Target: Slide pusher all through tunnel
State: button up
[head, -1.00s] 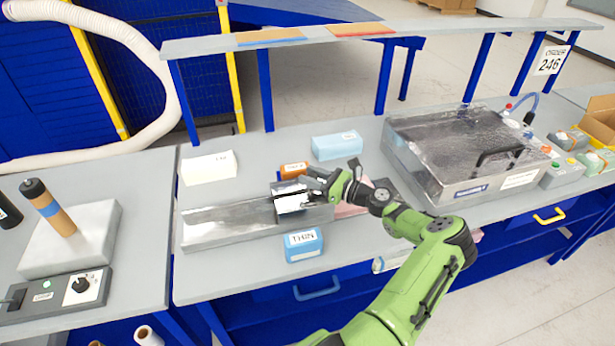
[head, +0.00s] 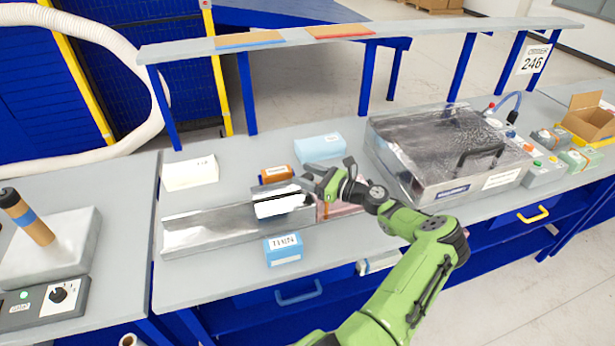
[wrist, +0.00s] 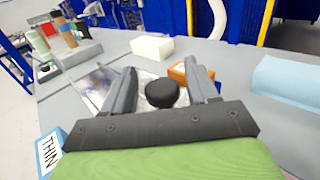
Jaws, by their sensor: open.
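The metal tunnel (head: 284,201) sits over a long shiny channel (head: 205,230) on the table. My gripper (head: 312,182) is open just above the tunnel's right end. In the wrist view, a black round knob (wrist: 161,94), apparently the pusher's handle, shows between and a little beyond the open fingers (wrist: 163,88). I cannot tell whether they touch it. The rest of the pusher is hidden by my gripper in both views.
A blue block marked THIN (head: 284,249) stands in front of the channel. An orange block (head: 277,174), a white block (head: 190,173) and a light blue block (head: 319,148) lie behind it. A large metal lidded box (head: 445,150) stands at right. The channel's left part is clear.

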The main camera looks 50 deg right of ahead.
jog(key=shift+f, duration=0.1)
jog(key=shift+s+d, duration=0.1)
jog(key=shift+s, duration=0.1)
jog(key=s+d+b, duration=0.1)
jog(key=s+d, duration=0.1)
jog(key=s, duration=1.3)
jog(key=shift+d, duration=0.35)
